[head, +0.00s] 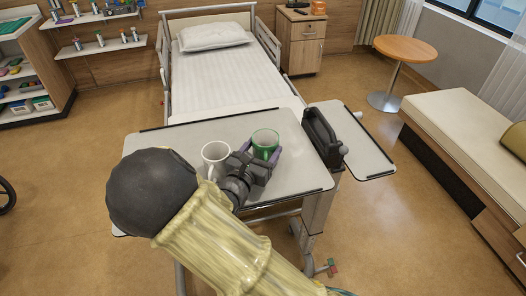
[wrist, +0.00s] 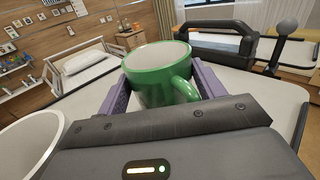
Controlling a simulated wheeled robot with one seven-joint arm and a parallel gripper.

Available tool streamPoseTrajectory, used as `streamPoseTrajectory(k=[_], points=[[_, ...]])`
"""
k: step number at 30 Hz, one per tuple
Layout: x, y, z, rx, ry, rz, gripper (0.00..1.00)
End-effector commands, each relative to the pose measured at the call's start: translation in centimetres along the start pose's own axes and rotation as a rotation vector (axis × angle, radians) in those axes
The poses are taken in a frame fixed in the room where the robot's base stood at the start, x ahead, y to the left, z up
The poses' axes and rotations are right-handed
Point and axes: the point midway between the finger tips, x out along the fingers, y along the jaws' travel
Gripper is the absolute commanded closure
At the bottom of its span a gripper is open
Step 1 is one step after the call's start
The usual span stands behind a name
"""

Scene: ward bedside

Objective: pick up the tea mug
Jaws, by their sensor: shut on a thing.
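A green mug (head: 265,141) with a pale inside stands upright over the overbed table (head: 185,137). My gripper (head: 262,152) is shut on this green mug, with its purple fingers on either side of it. In the wrist view the green mug (wrist: 158,75) sits between the fingers, its handle pointing towards me and to the right. I cannot tell whether its base touches the table. A white mug (head: 214,157) stands just left of my gripper, and part of it shows at the lower left of the wrist view (wrist: 28,140). Which mug is the tea mug is not marked.
A black case-like object with a handle (head: 322,138) stands at the table's right end, close to the green mug. A lower side leaf (head: 368,158) extends right. The bed (head: 230,75) lies behind. The table's left part is clear.

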Motion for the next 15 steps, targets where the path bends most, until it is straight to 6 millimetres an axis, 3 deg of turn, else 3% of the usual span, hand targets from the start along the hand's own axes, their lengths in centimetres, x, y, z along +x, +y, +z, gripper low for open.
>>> streamPoseTrajectory(k=[15], points=[[0.0, -0.2, 8.2, 0.006, -0.001, 0.001, 0.62]])
